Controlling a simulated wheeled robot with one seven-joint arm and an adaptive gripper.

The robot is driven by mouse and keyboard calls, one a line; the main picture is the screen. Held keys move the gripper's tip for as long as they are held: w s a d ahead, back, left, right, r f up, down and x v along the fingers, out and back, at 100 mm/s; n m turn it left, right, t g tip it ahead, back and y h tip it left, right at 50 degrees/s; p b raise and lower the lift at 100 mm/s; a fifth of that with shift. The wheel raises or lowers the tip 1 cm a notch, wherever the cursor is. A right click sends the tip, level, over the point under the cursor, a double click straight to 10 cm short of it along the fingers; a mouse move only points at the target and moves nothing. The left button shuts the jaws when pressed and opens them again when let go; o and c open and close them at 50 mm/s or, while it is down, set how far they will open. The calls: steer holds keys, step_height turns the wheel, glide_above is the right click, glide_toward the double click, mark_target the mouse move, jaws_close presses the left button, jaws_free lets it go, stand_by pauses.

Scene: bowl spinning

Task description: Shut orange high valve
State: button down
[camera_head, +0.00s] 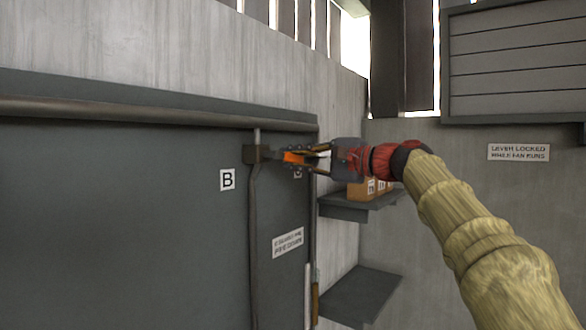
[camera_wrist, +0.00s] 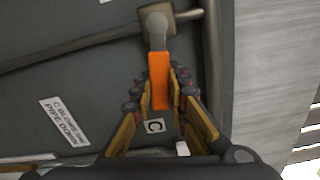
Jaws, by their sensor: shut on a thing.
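The orange valve lever (camera_head: 294,157) sticks out from a brown-grey valve body (camera_head: 256,153) on a pipe against the dark panel. My gripper (camera_head: 300,157) reaches in from the right and is shut on the lever. In the wrist view, the orange lever (camera_wrist: 160,80) lies between the two fingers of my gripper (camera_wrist: 162,90). The valve body (camera_wrist: 156,22) is at the top of that view, with the pipe running through it. The fingers hide part of the lever in the head view.
The dark panel (camera_head: 130,220) bears a "B" label (camera_head: 227,180); a "C" label (camera_wrist: 155,126) shows beyond my fingers. A shelf (camera_head: 350,207) with boxes (camera_head: 368,188) sits below my gripper, and a lower shelf (camera_head: 362,293) is under it. A sign (camera_head: 518,152) hangs on the right wall.

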steer(key=shift+w+r+n, duration=0.1)
steer(key=shift+r+n, duration=0.4)
steer(key=shift+n, duration=0.5)
steer(key=c, duration=1.7)
jaws_free()
steer(key=shift+r, duration=0.1)
steer(key=v, duration=1.2)
